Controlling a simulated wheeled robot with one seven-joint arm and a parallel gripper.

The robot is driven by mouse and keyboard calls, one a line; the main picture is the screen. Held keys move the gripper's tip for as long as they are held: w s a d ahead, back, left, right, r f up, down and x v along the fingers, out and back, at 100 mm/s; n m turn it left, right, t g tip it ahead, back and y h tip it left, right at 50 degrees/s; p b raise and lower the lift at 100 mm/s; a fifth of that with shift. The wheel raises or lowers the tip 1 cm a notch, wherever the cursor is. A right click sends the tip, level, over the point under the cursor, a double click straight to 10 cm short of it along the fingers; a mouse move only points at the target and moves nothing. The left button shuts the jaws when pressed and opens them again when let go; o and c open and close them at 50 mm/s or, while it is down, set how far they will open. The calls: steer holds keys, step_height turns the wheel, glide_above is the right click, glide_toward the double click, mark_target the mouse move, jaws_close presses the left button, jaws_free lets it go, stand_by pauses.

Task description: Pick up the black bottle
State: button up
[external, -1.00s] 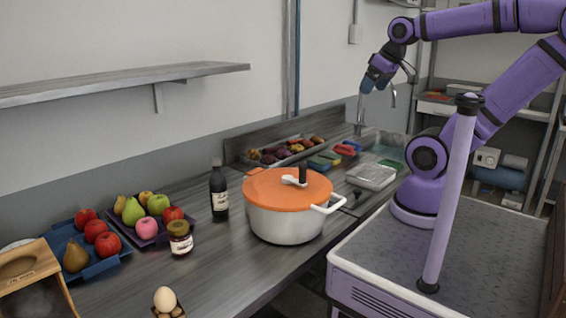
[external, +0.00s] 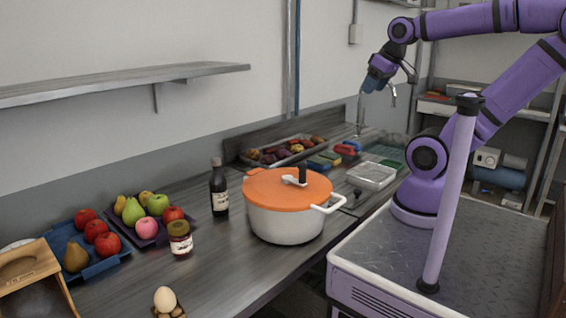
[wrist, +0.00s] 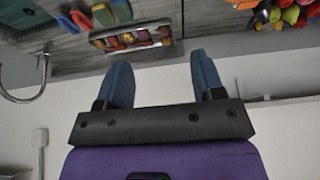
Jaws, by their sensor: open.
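The black bottle (external: 219,190) stands upright on the counter, with a pale label on its lower half. It is left of the white pot with the orange lid (external: 289,212) and behind a dark jar with a white label (external: 180,239). My gripper (external: 370,87) is high near the wall, over the sink end of the counter, far to the right of the bottle. In the wrist view its two blue fingers (wrist: 162,84) are apart with nothing between them. I cannot make out the bottle in the wrist view.
A purple tray of fruit (external: 150,238) and a blue tray (external: 98,268) lie left of the bottle. An egg (external: 165,299) is at the front. A vegetable tray (external: 285,152) and a clear container (external: 371,177) lie behind and right of the pot. A shelf (external: 125,83) hangs on the wall.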

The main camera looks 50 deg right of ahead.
steer(key=w+a+r+n+g, duration=0.1)
steer(key=w+a+n, duration=0.15)
steer(key=w, duration=0.35)
steer(key=w+a+r+n, duration=0.1)
steer(key=w+a, duration=0.2)
steer(key=w, duration=0.3)
steer(key=n+g+y, duration=0.1)
steer(key=n+g, duration=0.2)
steer(key=n, duration=0.4)
glide_above(216, 159)
steer(key=d, duration=0.1)
steer(key=shift+m, duration=0.25)
step_height(216, 159, down, 16)
steer(key=shift+s+d+r, duration=0.1)
steer(key=shift+s, duration=0.05)
steer(key=shift+f, duration=0.4)
steer(key=f, duration=0.3)
steer(key=a+f, duration=0.1)
steer(key=f, duration=0.6)
steer(key=shift+w+a, duration=0.2)
steer(key=shift+w, duration=0.1)
jaws_close()
